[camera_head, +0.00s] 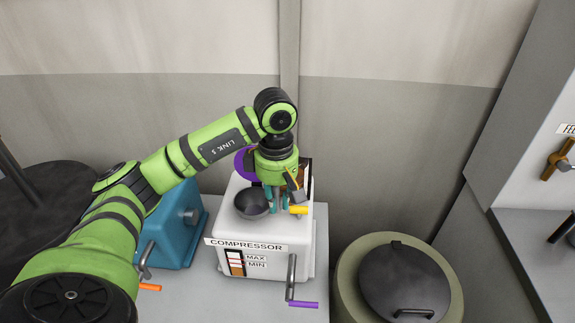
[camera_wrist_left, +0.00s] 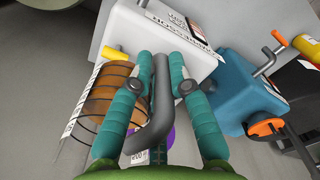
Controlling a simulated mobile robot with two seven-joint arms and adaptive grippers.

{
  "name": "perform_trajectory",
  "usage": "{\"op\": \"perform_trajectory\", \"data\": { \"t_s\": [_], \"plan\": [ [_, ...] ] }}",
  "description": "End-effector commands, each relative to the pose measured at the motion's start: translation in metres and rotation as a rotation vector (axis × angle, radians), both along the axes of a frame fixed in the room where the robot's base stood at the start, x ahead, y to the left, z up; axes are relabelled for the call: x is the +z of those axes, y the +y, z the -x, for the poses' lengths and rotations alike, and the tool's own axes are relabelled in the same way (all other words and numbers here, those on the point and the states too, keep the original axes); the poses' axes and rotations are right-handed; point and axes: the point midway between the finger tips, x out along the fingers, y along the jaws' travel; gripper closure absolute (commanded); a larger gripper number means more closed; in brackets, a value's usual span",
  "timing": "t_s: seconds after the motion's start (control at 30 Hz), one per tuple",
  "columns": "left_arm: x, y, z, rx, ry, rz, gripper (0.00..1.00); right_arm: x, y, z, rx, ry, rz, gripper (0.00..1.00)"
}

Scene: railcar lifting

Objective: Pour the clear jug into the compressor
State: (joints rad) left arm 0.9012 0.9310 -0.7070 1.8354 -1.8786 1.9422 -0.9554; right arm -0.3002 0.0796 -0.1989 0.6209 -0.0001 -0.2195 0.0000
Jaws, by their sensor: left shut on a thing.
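My left gripper (camera_head: 276,205) is over the white compressor (camera_head: 275,262), beside the black bowl-shaped inlet (camera_head: 251,205) on its top. In the left wrist view the teal fingers (camera_wrist_left: 160,75) are shut on a dark grey bent handle (camera_wrist_left: 162,100). Next to them is the clear jug (camera_wrist_left: 105,98), a see-through cylinder with amber-brown contents, dark bands and a white label. In the head view the jug (camera_head: 306,174) is mostly hidden behind my gripper. I cannot tell its exact tilt. The compressor (camera_wrist_left: 165,38) also shows in the left wrist view. My right gripper is not in view.
A blue box (camera_head: 182,235) with a crank stands left of the compressor. A round beige drum with a dark lid (camera_head: 405,280) stands at the right. A crank with a purple grip (camera_head: 303,304) juts from the compressor's front. The wall is close behind.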

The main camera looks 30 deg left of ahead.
Motion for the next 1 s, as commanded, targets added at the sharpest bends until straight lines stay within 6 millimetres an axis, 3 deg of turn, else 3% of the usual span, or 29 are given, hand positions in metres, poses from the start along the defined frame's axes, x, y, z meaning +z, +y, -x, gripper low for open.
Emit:
{"op": "perform_trajectory", "data": {
  "t_s": [0.13,1.0],
  "plan": [
    [0.006,0.005,-0.001,0.049,0.002,0.000,1.00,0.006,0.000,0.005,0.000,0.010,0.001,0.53],
    [-0.014,0.004,-0.001,0.048,0.002,0.000,1.00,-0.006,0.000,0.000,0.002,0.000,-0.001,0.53]
  ]
}}
